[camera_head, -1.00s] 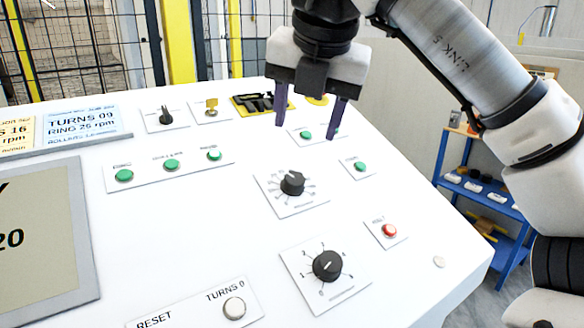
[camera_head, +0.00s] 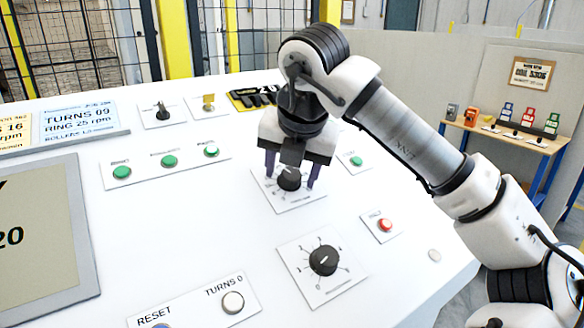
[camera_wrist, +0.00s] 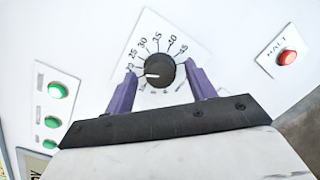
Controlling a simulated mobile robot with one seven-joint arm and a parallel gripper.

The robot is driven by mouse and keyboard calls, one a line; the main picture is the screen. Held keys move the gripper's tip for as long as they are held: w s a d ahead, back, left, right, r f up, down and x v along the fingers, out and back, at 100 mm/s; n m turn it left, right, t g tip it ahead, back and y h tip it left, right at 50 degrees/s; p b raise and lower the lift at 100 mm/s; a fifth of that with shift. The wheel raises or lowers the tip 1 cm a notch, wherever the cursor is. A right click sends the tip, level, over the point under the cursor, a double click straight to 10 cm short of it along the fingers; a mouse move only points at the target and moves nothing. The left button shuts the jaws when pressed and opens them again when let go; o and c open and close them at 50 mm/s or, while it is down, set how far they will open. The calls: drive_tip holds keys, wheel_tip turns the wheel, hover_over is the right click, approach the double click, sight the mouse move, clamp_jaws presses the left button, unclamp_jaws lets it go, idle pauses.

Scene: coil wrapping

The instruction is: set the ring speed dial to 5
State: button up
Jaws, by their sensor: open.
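Two black dials sit on the white sloped panel. The upper dial (camera_head: 289,181) has a scale with marks such as 25, 30, 35, 40 and 45 in the wrist view (camera_wrist: 160,70); its white pointer line points left, toward the low end. The lower dial (camera_head: 323,260) has a scale of small digits, including 0; its caption is too blurred to read. I cannot read which dial is named ring speed. My gripper (camera_head: 291,175) is open, its purple fingers on either side of the upper dial. I cannot tell whether they touch it.
A red HALT button (camera_head: 384,225) is right of the dials. Green buttons (camera_head: 170,160) stand in a row at left, and another green button (camera_head: 356,161) is near my gripper. A display (camera_head: 80,122) reads RING 25 rpm. A white button (camera_head: 232,302) is at the front.

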drive_tip(key=c, duration=1)
drive_tip(key=shift+o, duration=0.2)
drive_tip(key=n+b, duration=0.1)
drive_tip(key=n, duration=0.2)
drive_tip(key=shift+f+n+b, duration=0.1)
drive_tip(key=shift+n+b, duration=0.25)
drive_tip(key=shift+n, duration=0.05)
drive_tip(key=n, duration=0.3)
drive_tip(key=shift+d+n+t+y+b, duration=0.1)
drive_tip(key=shift+n+t+y+b, duration=0.2)
drive_tip(key=shift+y+b, duration=0.1)
drive_tip(key=n, duration=0.4)
drive_tip(key=shift+n+y, duration=0.3)
drive_tip(key=shift+d+n, duration=0.1)
drive_tip(key=shift+n, duration=2)
drive_tip(key=shift+y, duration=0.3)
